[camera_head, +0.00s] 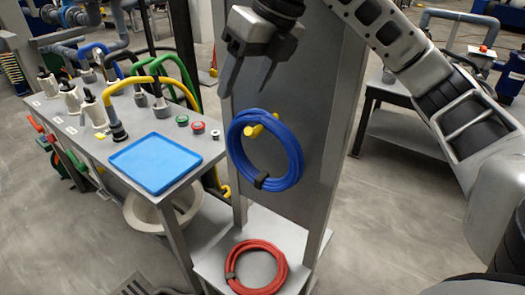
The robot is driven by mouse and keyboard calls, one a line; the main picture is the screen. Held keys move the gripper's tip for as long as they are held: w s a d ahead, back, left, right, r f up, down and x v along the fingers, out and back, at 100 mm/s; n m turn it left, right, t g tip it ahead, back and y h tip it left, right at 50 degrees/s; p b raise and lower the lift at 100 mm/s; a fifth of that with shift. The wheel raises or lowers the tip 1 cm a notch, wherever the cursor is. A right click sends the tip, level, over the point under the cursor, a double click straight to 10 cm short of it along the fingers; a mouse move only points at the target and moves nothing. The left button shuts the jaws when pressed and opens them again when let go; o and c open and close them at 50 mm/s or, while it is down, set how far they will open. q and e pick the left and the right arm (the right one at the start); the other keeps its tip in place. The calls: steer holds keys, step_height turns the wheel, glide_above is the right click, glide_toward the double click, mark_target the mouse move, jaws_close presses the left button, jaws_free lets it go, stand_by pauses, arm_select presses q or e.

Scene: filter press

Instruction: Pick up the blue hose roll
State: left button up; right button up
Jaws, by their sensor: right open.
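The blue hose roll (292,152) hangs on a yellow peg (257,131) on the grey upright panel in the middle of the head view. A black strap binds its lower edge. My right gripper (249,88) is above the roll, pointing down, with its fingers apart and nothing between them. The fingertips appear a little above the roll's top; I cannot tell the depth gap. My right arm comes in from the right. My left gripper is not in view.
A red hose roll (233,273) lies on the low shelf (213,256) below. Left is a bench with a blue tray (155,162), buttons and several hose connectors with coloured hoses. A grey table (400,131) stands behind at right. Floor right of the panel is clear.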

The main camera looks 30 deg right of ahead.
steer(key=d+r+m+t+h, duration=0.1)
steer(key=d+r+m+h, duration=0.2)
steer(key=d, duration=0.4)
steer(key=b, duration=0.2)
glide_toward(264, 114)
steer(key=shift+w+a+f+n, duration=0.15)
steer(key=shift+a+f, duration=0.05)
steer(key=shift+f, duration=0.25)
steer(key=shift+w+a+f+n, duration=0.15)
steer(key=shift+f, duration=0.35)
steer(key=shift+d+p+x, duration=0.1)
steer(key=shift+p+x, duration=0.1)
steer(key=shift+x, duration=1.3)
steer(key=shift+d+p+x, duration=0.15)
steer(key=shift+x, duration=1.4)
steer(key=shift+r, duration=0.1)
jaws_close()
